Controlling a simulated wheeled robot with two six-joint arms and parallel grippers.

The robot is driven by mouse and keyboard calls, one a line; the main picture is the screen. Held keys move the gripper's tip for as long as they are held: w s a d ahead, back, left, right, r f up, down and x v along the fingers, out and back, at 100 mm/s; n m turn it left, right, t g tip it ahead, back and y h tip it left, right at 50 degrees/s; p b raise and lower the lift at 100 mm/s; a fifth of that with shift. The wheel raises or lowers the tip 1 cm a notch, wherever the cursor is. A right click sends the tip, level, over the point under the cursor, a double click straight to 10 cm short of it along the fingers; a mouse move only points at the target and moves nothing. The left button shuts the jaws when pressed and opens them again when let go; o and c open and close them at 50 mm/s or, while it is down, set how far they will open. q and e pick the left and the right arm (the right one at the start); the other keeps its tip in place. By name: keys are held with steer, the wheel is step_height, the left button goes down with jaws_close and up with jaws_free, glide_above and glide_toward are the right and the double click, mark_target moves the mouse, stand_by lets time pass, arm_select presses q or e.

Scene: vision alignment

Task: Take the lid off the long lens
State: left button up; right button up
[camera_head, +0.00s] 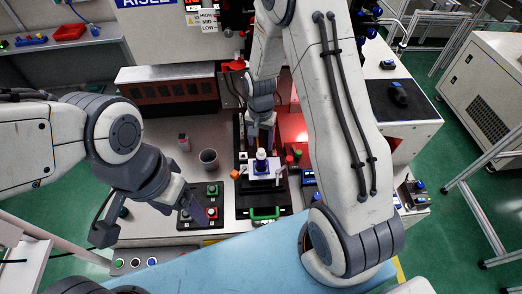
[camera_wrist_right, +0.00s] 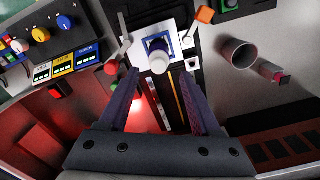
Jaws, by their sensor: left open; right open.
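The lens (camera_head: 261,164) stands upright on a white mount at the middle of the bench, with a white lid (camera_head: 261,153) on top. In the right wrist view the white lid (camera_wrist_right: 158,62) shows from above, with a dark blue band and a blue-edged white plate (camera_wrist_right: 178,44) under it. My right gripper (camera_head: 262,126) is behind the lens in the head view. In the right wrist view its fingers (camera_wrist_right: 164,92) are apart and empty, short of the lid. My left gripper (camera_head: 152,222) is open and empty at the left front of the bench.
A button box (camera_head: 212,190) lies near my left gripper. A grey cup (camera_head: 209,158) stands left of the lens. An orange knob (camera_wrist_right: 204,14) and a red knob (camera_wrist_right: 111,68) flank the mount. A green handle (camera_head: 265,214) is in front.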

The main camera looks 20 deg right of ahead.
mark_target(261, 150)
steer(key=shift+f+p, duration=0.35)
steer(key=shift+f, duration=1.35)
jaws_close()
steer(key=shift+r, duration=0.1)
